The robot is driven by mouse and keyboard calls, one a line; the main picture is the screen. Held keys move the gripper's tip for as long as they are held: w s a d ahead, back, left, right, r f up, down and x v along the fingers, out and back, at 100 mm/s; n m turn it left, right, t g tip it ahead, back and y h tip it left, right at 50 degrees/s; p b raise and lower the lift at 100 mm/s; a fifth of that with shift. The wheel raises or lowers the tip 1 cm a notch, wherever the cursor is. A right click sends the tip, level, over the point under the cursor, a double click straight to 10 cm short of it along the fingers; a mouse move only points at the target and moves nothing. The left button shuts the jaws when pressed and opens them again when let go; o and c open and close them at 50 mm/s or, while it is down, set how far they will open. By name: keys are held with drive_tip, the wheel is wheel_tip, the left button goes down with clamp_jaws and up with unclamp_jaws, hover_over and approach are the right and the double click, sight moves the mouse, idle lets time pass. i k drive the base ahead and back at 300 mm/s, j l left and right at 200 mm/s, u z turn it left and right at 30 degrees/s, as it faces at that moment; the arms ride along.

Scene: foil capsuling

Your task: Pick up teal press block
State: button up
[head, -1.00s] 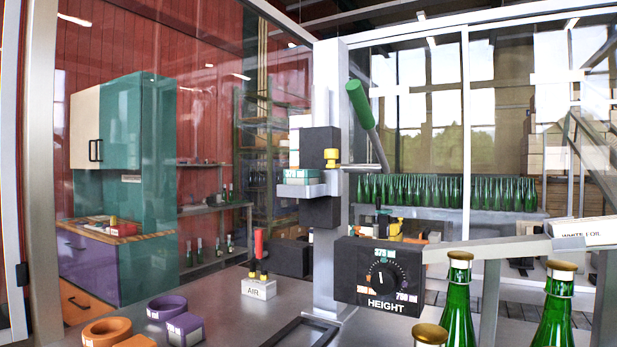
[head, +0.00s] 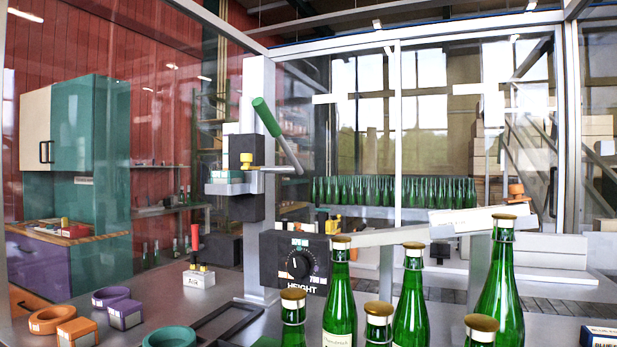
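A small block with teal sides and a pale top (head: 227,175) sits on the grey shelf (head: 232,187) of the press, left of the column; it looks like the teal press block, but it is small and I cannot be sure. A teal ring (head: 171,337) lies on the steel table at the bottom edge, partly cut off. No other teal block shows on the visible table. My gripper is not in view.
Purple ring (head: 110,297), purple block (head: 125,315), orange ring (head: 52,319) and orange block (head: 77,332) lie at lower left. Red-levered AIR box (head: 198,278) and HEIGHT dial box (head: 295,262) stand near the press column (head: 258,100). Several green bottles (head: 411,300) stand at front right.

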sight(218, 176)
drive_tip(key=z, duration=0.45)
drive_tip(key=j+z, duration=0.15)
drive_tip(key=z, duration=0.75)
drive_tip(key=k+j, duration=0.15)
drive_tip(key=j, duration=0.2)
drive_tip(key=k+j, duration=0.2)
drive_tip(key=j, duration=0.15)
drive_tip(key=k+j, duration=0.15)
drive_tip(key=j, duration=0.2)
drive_tip(key=i+j, duration=0.65)
drive_tip(key=i, duration=0.2)
